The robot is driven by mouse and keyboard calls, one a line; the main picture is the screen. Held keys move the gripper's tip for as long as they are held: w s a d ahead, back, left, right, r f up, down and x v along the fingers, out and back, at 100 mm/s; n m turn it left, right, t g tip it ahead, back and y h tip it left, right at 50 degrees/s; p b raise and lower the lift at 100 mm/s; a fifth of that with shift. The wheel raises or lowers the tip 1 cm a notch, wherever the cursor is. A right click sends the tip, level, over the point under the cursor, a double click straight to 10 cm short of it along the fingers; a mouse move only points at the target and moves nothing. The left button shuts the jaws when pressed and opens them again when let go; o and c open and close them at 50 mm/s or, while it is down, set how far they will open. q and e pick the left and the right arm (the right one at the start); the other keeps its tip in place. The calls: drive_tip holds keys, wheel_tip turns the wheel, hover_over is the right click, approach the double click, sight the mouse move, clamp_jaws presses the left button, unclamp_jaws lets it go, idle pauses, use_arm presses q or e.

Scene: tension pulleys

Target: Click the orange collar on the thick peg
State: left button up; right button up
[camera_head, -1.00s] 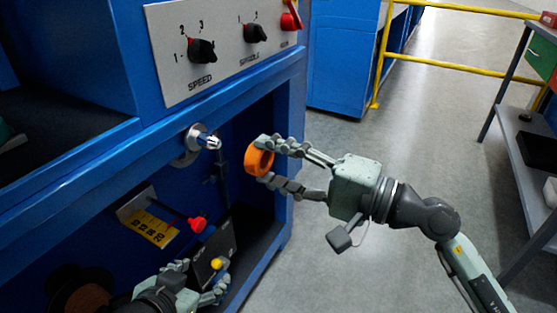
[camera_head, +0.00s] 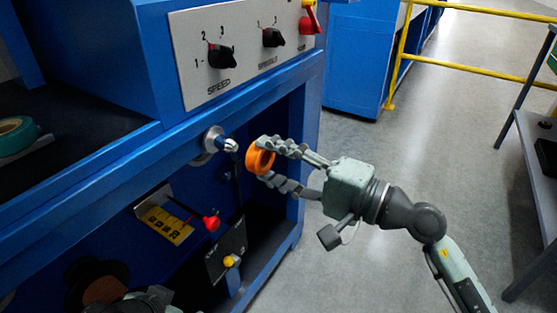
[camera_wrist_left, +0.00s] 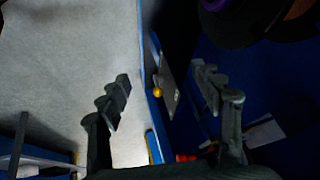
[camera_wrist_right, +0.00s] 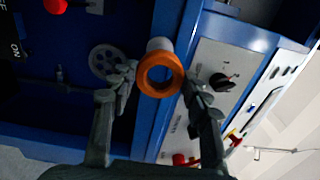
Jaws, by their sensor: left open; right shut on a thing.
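My right gripper (camera_head: 270,166) is shut on the orange collar (camera_head: 258,161), which it holds by its sides with the hole facing the peg. The thick metal peg (camera_head: 228,145) sticks out of a round flange on the blue machine's front, just left of the collar and apart from it in the head view. In the right wrist view the collar (camera_wrist_right: 160,76) sits between the fingers, with the pale peg (camera_wrist_right: 159,45) showing just behind its upper rim. My left gripper (camera_wrist_left: 165,98) is open and empty in the left wrist view; only part of it shows at the bottom of the head view.
The blue machine has a grey panel (camera_head: 245,48) with black knobs above the peg. Below are a red knob (camera_head: 211,222), a yellow knob (camera_head: 231,260) and a yellow label (camera_head: 167,225). A teal tape roll (camera_head: 16,134) lies on the left shelf.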

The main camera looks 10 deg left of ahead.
sight(235, 148)
use_arm(q)
drive_tip(key=shift+s+a+f+n+g+y+p, duration=0.1)
drive_tip(key=shift+s+a+f+g+y+p, duration=0.1)
drive_tip(key=shift+s+a+f+g, duration=0.3)
drive_tip(key=shift+s+a+f+n+g+y+p, duration=0.15)
drive_tip(key=shift+s+a+g, duration=0.2)
drive_tip(key=shift+s, duration=0.3)
drive_tip(key=shift+s+a+f+n+g+y+p, duration=0.1)
drive_tip(key=shift+s+a+f+g+p, duration=0.15)
drive_tip(key=shift+s+a, duration=0.3)
use_arm(e)
drive_tip(key=shift+x, duration=1.3)
use_arm(q)
drive_tip(key=shift+d+f, duration=0.1)
drive_tip(key=shift+f, duration=0.1)
use_arm(e)
drive_tip(key=shift+a, duration=0.15)
use_arm(q)
drive_tip(key=shift+f+b, duration=0.5)
drive_tip(key=shift+b, duration=0.25)
use_arm(e)
drive_tip(key=shift+w+a, duration=0.1)
drive_tip(key=shift+a, duration=0.05)
use_arm(q)
drive_tip(key=shift+f, duration=0.15)
use_arm(e)
drive_tip(key=shift+x, duration=1.35)
use_arm(q)
drive_tip(key=shift+f+b, duration=0.2)
drive_tip(key=shift+b, duration=0.15)
